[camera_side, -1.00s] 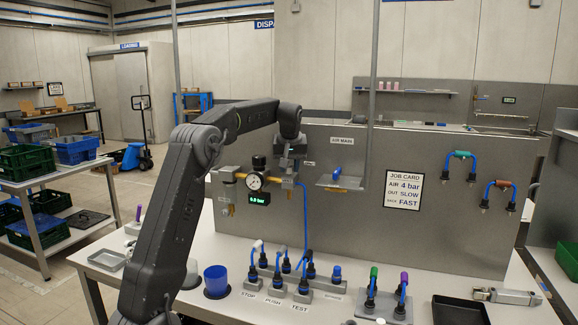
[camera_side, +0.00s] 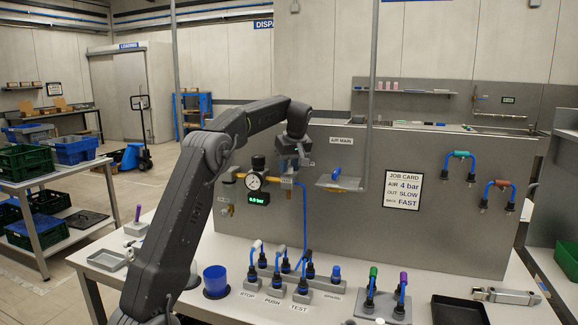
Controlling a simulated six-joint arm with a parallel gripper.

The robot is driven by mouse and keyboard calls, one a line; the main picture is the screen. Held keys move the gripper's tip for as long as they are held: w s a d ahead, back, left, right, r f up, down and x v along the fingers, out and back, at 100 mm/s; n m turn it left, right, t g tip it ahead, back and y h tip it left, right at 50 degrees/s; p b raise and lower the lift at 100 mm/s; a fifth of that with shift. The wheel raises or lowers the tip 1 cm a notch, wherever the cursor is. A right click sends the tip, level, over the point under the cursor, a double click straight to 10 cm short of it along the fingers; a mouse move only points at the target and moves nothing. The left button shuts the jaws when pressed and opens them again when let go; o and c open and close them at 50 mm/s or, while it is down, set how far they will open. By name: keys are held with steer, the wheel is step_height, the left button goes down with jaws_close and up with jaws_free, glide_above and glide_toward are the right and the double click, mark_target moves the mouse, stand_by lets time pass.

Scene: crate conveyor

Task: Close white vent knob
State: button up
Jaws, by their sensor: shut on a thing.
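My gripper (camera_side: 291,160) is at the panel, just right of the pressure gauge (camera_side: 253,182), at the top of the fitting (camera_side: 287,183) at the right end of the brass air line. It is shut on the white vent knob there, which the jaws and wrist hide, so its angle cannot be read. The green display (camera_side: 259,198) under the gauge seems to read 0.0 bar. A blue hose (camera_side: 304,220) runs down from the fitting.
A small shelf with a blue-handled part (camera_side: 336,174) sticks out right of my gripper. Below stand several plugged blue hoses, a blue cup (camera_side: 215,280) and a black tray (camera_side: 459,310). A job card (camera_side: 403,190) hangs on the panel.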

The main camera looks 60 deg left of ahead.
steer(key=o, duration=0.9)
steer(key=shift+v, duration=6.05)
steer(key=shift+d, duration=0.1)
